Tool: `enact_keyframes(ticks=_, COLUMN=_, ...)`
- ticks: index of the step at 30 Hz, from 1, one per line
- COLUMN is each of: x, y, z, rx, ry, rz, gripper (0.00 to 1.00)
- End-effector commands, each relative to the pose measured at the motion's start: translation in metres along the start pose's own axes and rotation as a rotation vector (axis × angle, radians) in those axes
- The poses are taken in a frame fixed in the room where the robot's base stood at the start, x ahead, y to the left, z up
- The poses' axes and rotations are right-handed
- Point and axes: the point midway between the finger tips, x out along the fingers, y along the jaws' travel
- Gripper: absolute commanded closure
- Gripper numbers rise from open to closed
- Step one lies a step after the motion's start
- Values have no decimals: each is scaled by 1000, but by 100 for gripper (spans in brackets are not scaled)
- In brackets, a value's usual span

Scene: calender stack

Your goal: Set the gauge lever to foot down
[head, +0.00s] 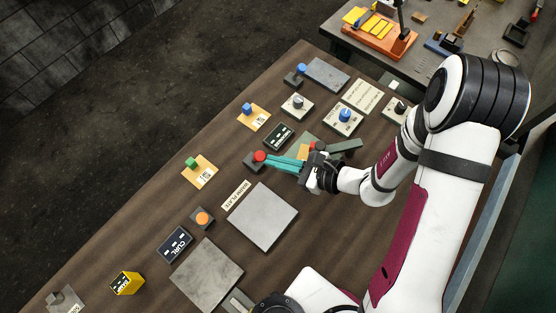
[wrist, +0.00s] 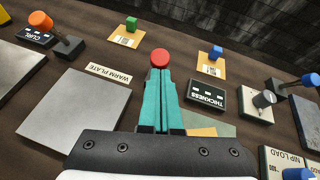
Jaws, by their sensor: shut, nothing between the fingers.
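A red ball knob (head: 260,156), which looks like the end of the gauge lever, stands beside the dark THICKNESS display (head: 278,137). The knob also shows in the wrist view (wrist: 160,57), just beyond my fingertips. My gripper (head: 270,160) is shut and empty, its teal fingers pointing at the knob. In the wrist view the fingers (wrist: 161,85) lie together, right below the knob. I cannot tell whether they touch it. The lever's arm and base are hidden behind the fingers. The THICKNESS display (wrist: 206,97) is right of the fingers there.
A grey plate (head: 262,217) labelled WARM PLATE lies in front. An orange-knobbed lever (head: 203,218) stands by a dark display (head: 175,244). Green (head: 191,162) and blue (head: 247,108) blocks sit on yellow cards. Blue-knobbed lever (head: 301,69) and dials (head: 345,116) stand farther back.

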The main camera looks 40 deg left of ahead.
Motion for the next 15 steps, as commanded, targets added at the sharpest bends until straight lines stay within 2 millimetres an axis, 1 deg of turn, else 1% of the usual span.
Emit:
enact_keyframes(ticks=8, x=1, y=-1, z=4, rx=6, ry=42, rz=8, gripper=100)
enact_keyframes(ticks=15, x=5, y=-3, z=13, rx=20, ry=137, rz=26, gripper=100)
